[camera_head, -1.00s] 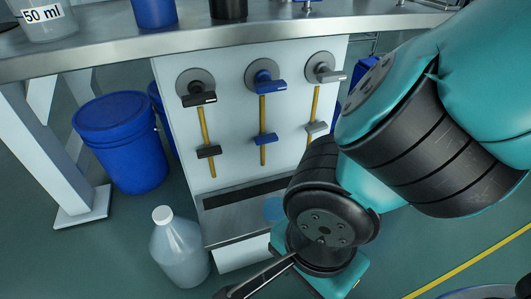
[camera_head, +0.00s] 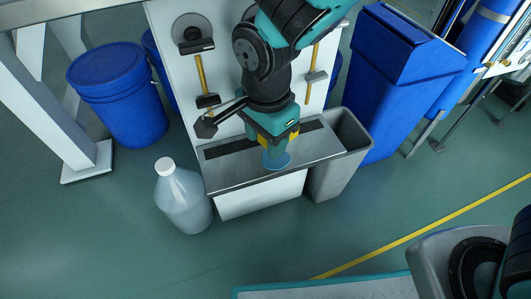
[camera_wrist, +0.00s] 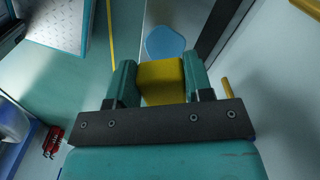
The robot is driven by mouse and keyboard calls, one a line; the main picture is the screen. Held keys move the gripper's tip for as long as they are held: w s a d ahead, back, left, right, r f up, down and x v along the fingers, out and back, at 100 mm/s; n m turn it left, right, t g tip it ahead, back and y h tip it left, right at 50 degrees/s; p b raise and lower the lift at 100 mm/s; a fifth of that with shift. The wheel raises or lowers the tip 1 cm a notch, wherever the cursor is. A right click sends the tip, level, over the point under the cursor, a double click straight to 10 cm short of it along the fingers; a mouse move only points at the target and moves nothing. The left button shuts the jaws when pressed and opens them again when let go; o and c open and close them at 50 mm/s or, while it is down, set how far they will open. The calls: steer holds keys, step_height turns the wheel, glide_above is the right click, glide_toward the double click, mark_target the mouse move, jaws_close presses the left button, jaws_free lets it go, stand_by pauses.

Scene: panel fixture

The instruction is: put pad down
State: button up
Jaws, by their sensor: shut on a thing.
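My gripper (camera_head: 277,150) is low over the steel shelf at the foot of the white panel. In the wrist view its two teal fingers (camera_wrist: 160,80) are shut on a yellow block, the pad (camera_wrist: 161,84). In the head view only bits of the yellow pad (camera_head: 293,133) show beside the fingers. I cannot tell whether the pad touches the shelf.
The steel shelf (camera_head: 225,178) has a dark slot (camera_head: 228,148) along its back. Yellow rods with handles are on the panel (camera_head: 175,95) behind. A grey bin (camera_head: 335,170) stands right of the shelf, a translucent jug (camera_head: 183,200) left. A blue bin (camera_head: 400,85) is farther right.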

mark_target(266, 165)
step_height(266, 165, down, 7)
steer(key=b, duration=0.4)
steer(key=shift+r, duration=0.2)
steer(key=shift+w+r, duration=0.1)
steer(key=shift+r, duration=0.1)
steer(key=shift+f, duration=0.15)
steer(key=o, duration=1)
steer(key=shift+c, duration=0.2)
step_height(266, 165, up, 8)
steer(key=p, duration=0.4)
steer(key=shift+f, duration=0.1)
